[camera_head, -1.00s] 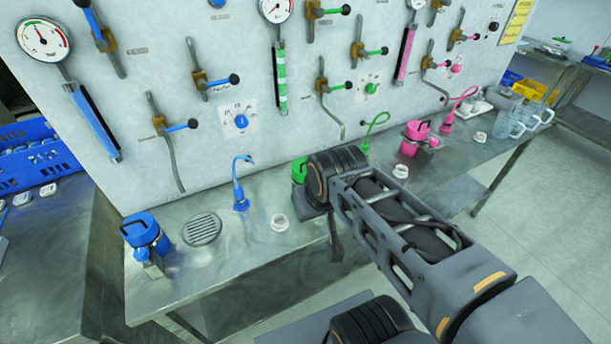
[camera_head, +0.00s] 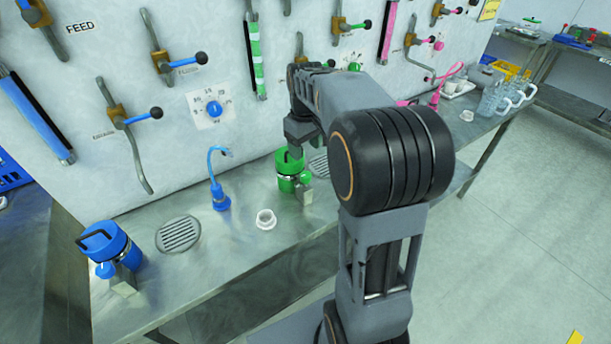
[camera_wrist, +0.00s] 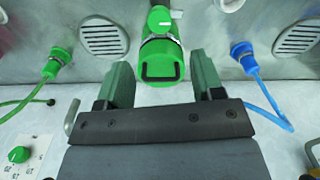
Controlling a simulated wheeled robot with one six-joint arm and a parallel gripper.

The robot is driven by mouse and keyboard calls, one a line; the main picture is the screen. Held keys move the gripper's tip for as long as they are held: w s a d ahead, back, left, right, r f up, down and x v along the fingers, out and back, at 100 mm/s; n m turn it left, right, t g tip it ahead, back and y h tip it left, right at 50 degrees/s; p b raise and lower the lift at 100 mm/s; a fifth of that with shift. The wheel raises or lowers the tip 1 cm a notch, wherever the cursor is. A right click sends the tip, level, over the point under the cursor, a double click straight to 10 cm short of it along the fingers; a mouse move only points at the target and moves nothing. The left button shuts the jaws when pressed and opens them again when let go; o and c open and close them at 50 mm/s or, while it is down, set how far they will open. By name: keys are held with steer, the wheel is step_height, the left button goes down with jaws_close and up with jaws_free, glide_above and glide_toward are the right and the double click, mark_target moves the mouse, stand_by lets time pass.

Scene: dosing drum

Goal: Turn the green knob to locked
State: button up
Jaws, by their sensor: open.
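My gripper (camera_wrist: 161,70) is open in the wrist view, with one finger on each side of the green canister (camera_wrist: 160,52) and its black handle. I cannot tell whether the fingers touch it. Another green knob (camera_wrist: 19,154) is on a white marked plate on the panel, at the lower left. In the head view my gripper (camera_head: 301,147) hangs down by the top of the green canister (camera_head: 287,162).
A blue canister (camera_head: 105,243), a drain grate (camera_head: 179,234), a blue spout (camera_head: 220,190) and a white cup-like fitting (camera_head: 265,219) stand on the steel bench (camera_head: 215,258). Levers and a blue knob (camera_head: 214,108) are on the panel behind.

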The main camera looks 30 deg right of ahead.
mark_target(305, 174)
step_height(305, 174, down, 10)
steer(key=shift+f, duration=0.25)
stand_by(0.4)
steer(key=c, duration=0.9)
